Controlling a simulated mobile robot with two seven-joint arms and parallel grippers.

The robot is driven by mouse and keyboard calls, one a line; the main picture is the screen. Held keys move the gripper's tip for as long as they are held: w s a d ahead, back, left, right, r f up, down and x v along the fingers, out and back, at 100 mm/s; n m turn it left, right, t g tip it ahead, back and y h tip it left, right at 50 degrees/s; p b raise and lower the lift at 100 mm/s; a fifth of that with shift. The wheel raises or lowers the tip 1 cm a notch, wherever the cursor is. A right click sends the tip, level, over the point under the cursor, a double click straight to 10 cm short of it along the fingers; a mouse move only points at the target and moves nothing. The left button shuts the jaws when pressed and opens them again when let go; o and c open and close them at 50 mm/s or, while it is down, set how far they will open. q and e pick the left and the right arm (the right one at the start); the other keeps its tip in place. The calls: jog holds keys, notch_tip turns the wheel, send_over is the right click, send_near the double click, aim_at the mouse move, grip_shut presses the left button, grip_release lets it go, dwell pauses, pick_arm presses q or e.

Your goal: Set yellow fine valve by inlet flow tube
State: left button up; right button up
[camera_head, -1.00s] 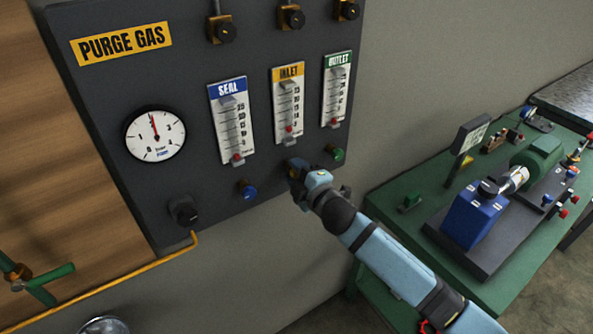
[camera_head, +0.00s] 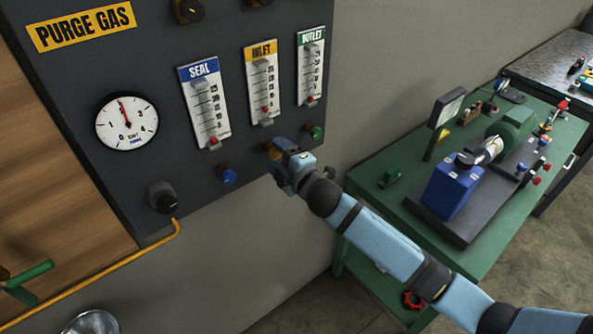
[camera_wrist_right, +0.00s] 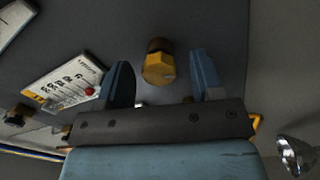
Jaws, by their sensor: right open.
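The dark panel carries the inlet flow tube (camera_head: 261,85), a white scale with a yellow INLET label and a red float low on it. The yellow fine valve sits below this tube; in the head view my right gripper mostly hides it. In the right wrist view the yellow valve knob (camera_wrist_right: 158,68) shows clearly, between the two blue fingers. My right gripper (camera_head: 278,160) is open, with a gap from each finger to the knob. The inlet tube's scale also shows at left in the wrist view (camera_wrist_right: 62,84). My left gripper is not in view.
Close by are the blue valve (camera_head: 227,176) under the seal tube (camera_head: 205,105) and the green valve (camera_head: 316,132) under the outlet tube (camera_head: 310,70). A pressure gauge (camera_head: 127,121) is at left. A green bench (camera_head: 375,215) with a pump stands at right.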

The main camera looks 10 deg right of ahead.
jog(key=b+v, duration=0.2)
jog(key=v, duration=1)
jog(key=shift+s, duration=0.2)
jog(key=shift+d, duration=0.1)
jog(key=s+d+f+m+g+h+p, duration=0.1)
jog(key=s+d+f+m+g+h, duration=0.1)
jog(key=s+f+m, duration=0.6)
jog(key=s+d+f+m+g+h+p, duration=0.2)
jog(key=s+f+m, duration=0.6)
jog(key=s+f, duration=0.5)
notch_tip(320, 180, down, 2)
jog(key=shift+d+f+m+g, duration=0.1)
jog(key=shift+d+m+g, duration=0.35)
jog(key=shift+g, duration=0.25)
